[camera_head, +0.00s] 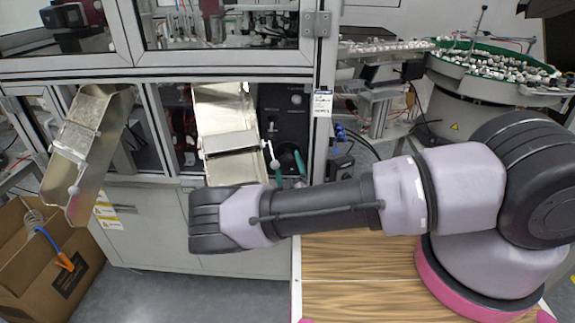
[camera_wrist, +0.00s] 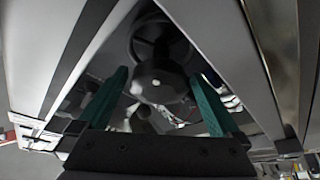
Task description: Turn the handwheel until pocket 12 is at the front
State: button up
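My gripper (camera_wrist: 161,76) shows in the wrist view with two green fingers spread wide apart. Between them is a dark faceted knob or hub (camera_wrist: 160,82) with a small light spot, and a gap shows on each side of it. Behind it is a dark ring (camera_wrist: 165,25), which looks like the handwheel. In the head view the green fingertips (camera_head: 289,172) show at a black panel (camera_head: 283,110) in the cabinet opening, beside the metal chute. The handwheel is mostly hidden there. I cannot read any pocket number in either view.
A metal chute (camera_head: 222,115) stands just left of the gripper, and another (camera_head: 85,150) hangs further left. A cabinet post (camera_head: 323,120) rises to the right. A cardboard box (camera_head: 40,265) is at lower left. A feeder bowl (camera_head: 490,75) with small parts is at upper right.

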jog(key=c, duration=1.2)
jog(key=shift+o, duration=0.2)
jog(key=shift+n+g+y, duration=0.3)
jog(key=shift+n+g, duration=0.1)
jog(key=shift+n, duration=0.6)
jog(key=o, duration=1.2)
jog(key=shift+c, duration=0.2)
